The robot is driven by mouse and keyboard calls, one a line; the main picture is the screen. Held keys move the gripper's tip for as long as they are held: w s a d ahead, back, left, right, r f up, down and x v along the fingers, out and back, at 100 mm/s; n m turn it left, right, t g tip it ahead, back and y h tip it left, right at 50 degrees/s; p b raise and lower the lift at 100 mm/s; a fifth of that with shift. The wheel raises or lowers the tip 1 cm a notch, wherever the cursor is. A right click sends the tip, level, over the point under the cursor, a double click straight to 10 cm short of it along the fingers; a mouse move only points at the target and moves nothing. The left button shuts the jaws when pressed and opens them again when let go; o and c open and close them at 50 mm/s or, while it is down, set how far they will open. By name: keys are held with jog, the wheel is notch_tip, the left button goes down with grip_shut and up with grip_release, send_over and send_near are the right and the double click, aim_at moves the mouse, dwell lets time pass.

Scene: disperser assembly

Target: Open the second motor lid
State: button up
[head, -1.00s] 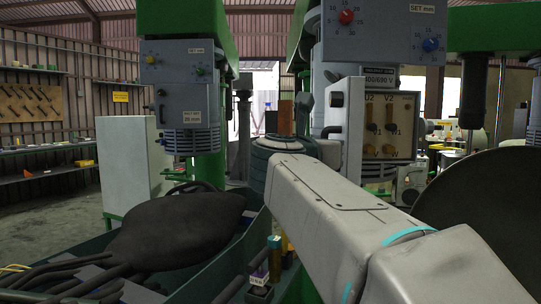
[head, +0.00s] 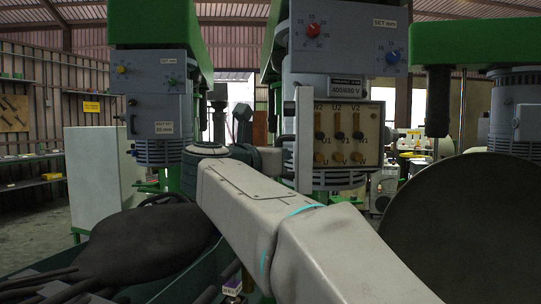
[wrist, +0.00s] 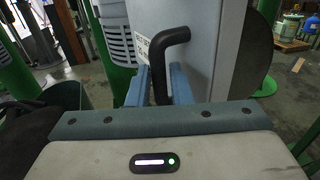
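The second motor's terminal box (head: 349,134) stands right of centre in the head view, with its brass terminals exposed. Its lid (head: 304,140) stands swung out at the box's left side, seen nearly edge-on. In the wrist view the lid (wrist: 215,60) is a grey panel with a bent black handle (wrist: 160,65). My gripper (wrist: 162,88) has its two blue-grey fingers on either side of the handle, closed around it. Contact at the fingertips is partly hidden by the handle. In the head view my arm hides most of the gripper.
Another motor unit (head: 152,95) with a closed box stands at left. A large dark disc (head: 465,225) fills the right side, close to my arm. A black bulky shape (head: 140,238) lies at lower left. Open floor shows at far left.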

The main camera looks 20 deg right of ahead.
jog(key=shift+o, duration=1.2)
jog(key=shift+w+d+f, duration=0.15)
jog(key=shift+w, duration=0.05)
jog(key=shift+s, duration=0.1)
jog(key=v, duration=1.4)
